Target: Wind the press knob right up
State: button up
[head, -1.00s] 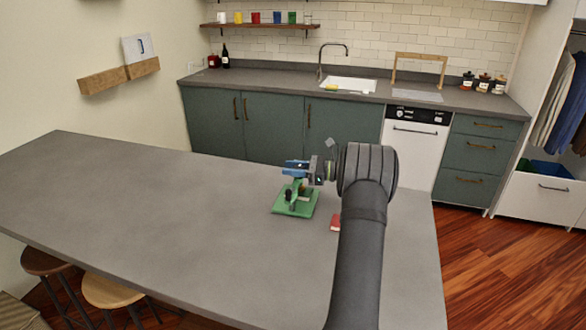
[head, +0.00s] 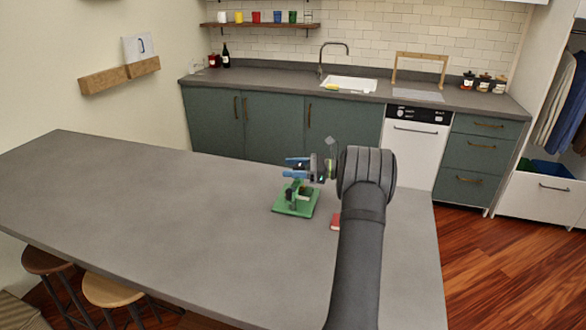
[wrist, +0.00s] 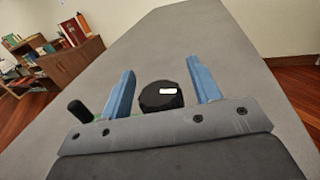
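The press (head: 295,207) is a green-based device standing on the grey counter in the head view, partly hidden under my gripper. Its knob (wrist: 160,98) shows in the wrist view as a dark faceted cap with a white mark on top. My gripper (head: 294,168) is over the press, with two blue fingers. In the wrist view my gripper (wrist: 165,90) is open, one finger on each side of the knob, with a visible gap at both sides. A black handle end (wrist: 80,111) with a bit of green beside it shows left of the fingers.
A small red block (head: 335,222) lies on the counter right of the press, close to my arm. The grey counter (head: 150,210) is clear to the left. Stools (head: 105,291) stand below its front edge.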

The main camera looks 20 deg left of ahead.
jog(key=v, duration=1.7)
jog(key=shift+d, duration=0.2)
jog(key=shift+w+a, duration=0.1)
jog(key=x, duration=1.7)
jog(key=shift+a, duration=0.1)
